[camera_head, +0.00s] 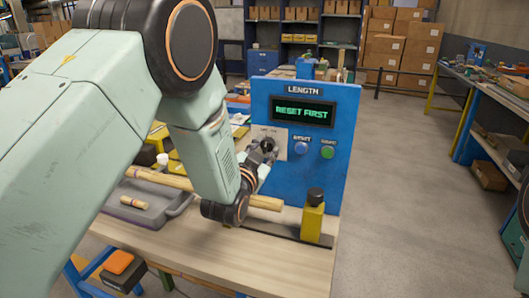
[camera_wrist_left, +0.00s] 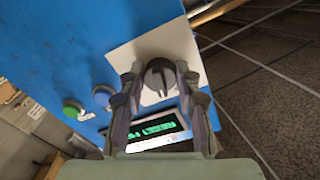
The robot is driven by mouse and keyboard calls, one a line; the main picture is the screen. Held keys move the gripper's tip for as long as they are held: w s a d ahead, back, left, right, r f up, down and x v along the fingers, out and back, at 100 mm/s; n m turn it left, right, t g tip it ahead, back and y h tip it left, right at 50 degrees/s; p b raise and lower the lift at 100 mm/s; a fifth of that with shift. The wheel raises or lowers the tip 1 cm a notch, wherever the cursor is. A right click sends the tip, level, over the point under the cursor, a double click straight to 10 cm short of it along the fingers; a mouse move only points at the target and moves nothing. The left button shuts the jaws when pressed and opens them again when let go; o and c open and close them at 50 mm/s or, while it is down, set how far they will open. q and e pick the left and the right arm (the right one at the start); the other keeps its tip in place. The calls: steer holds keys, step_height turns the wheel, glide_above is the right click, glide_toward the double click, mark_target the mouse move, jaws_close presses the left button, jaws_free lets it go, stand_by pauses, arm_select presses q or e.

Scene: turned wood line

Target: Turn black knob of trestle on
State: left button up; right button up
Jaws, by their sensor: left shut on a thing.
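The black knob (camera_wrist_left: 159,77) sits on a pale plate (camera_wrist_left: 180,50) on the blue panel. In the head view the knob (camera_head: 267,145) shows left of the blue and green buttons, partly behind my left gripper (camera_head: 262,158). In the left wrist view my left gripper (camera_wrist_left: 157,88) has a finger on each side of the knob and is shut on it. The blue panel (camera_head: 262,100) stands upright on the bench and its display (camera_head: 303,112) reads "RESET FIRST". My right gripper is not in view.
A blue button (camera_head: 301,149) and a green button (camera_head: 328,152) are right of the knob. A turned wooden piece (camera_head: 265,203) and a grey tray (camera_head: 120,208) are on the bench. Open floor lies to the right.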

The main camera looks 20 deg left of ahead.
arm_select(q)
steer(key=shift+r+m, duration=0.1)
steer(key=shift+m, duration=1)
steer(key=o, duration=1.2)
steer(key=shift+c, duration=0.2)
steer(key=shift+s, duration=0.15)
steer(key=s, duration=1.1)
steer(key=shift+s+a, duration=0.25)
steer(key=shift+s, duration=0.15)
